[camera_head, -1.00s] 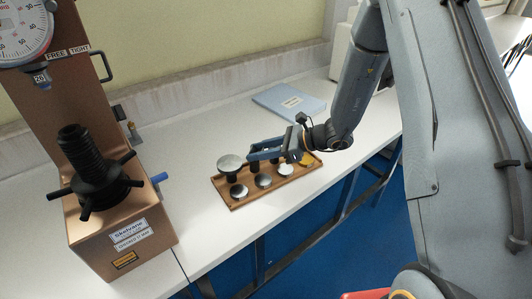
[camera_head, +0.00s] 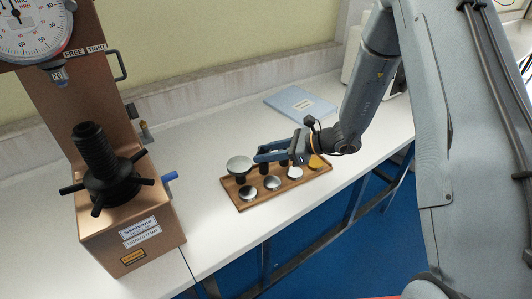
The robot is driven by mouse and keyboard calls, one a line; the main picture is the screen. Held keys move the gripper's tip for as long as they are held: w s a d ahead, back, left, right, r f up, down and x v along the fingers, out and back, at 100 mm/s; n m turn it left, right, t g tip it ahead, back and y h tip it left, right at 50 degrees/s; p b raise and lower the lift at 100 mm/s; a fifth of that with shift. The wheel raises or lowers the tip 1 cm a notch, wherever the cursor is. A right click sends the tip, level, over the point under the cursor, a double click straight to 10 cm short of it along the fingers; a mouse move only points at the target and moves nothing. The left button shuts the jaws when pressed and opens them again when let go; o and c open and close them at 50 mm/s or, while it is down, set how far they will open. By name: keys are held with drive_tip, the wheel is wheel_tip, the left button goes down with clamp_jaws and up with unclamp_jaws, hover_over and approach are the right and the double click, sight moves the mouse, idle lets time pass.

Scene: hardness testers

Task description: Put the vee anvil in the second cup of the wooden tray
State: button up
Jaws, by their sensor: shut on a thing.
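The wooden tray (camera_head: 246,207) lies on the white bench. A large silver disc anvil (camera_head: 239,164) on a dark stem stands at its left end, and small silver discs (camera_head: 272,183) line its front side. My gripper (camera_head: 258,155) is low over the tray's back side, just right of the large disc. It is shut on a small dark piece (camera_head: 264,168), which I take for the vee anvil. Its vee is not visible, and I cannot tell whether it touches the tray. My fingers and wrist hide much of the tray's back row.
A copper-coloured hardness tester (camera_head: 125,225) with a black spindle and handwheel (camera_head: 102,178) stands at the left. A blue-grey booklet (camera_head: 299,104) lies behind the tray. A yellow piece (camera_head: 317,162) is at the tray's right end. Bench is clear between tester and tray.

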drive_tip(key=shift+f+b, duration=0.4)
drive_tip(key=shift+f, duration=0.25)
drive_tip(key=o, duration=1.1)
drive_tip(key=shift+c, duration=0.2)
drive_tip(key=shift+s, duration=0.1)
drive_tip(key=shift+c, duration=1.2)
drive_tip(key=d, duration=0.2)
drive_tip(key=s+d, duration=0.1)
drive_tip(key=d, duration=0.1)
drive_tip(key=d+p, duration=0.1)
drive_tip(key=d, duration=0.2)
drive_tip(key=shift+s+r, duration=0.15)
drive_tip(key=shift+s, duration=0.2)
drive_tip(key=shift+a+r, duration=0.1)
